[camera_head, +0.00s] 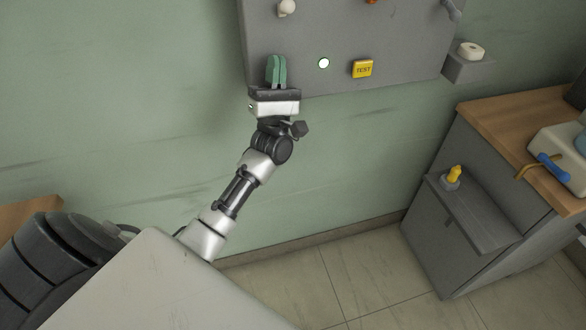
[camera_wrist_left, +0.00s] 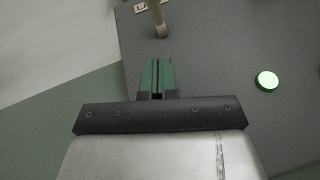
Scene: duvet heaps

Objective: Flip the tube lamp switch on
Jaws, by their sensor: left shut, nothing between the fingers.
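A grey panel (camera_head: 400,45) hangs on the green wall. A pale knob-like switch (camera_head: 287,7) is at the panel's top edge in the head view. In the left wrist view a pale lever with a darker end (camera_wrist_left: 160,28) stands just beyond the fingertips, beside a small label plate (camera_wrist_left: 141,8). I cannot tell which control is the tube lamp's. My left gripper (camera_head: 276,62) is shut and empty in front of the panel's lower left, below the pale switch. Its green fingers (camera_wrist_left: 157,74) appear apart from the lever. My right gripper is out of view.
A round indicator (camera_head: 323,63) glows whitish green right of my gripper, beside a yellow TEST button (camera_head: 362,69). A grey lever (camera_head: 450,8) is at the panel's upper right. A grey cabinet (camera_head: 440,240) stands at the right; the floor left of it is clear.

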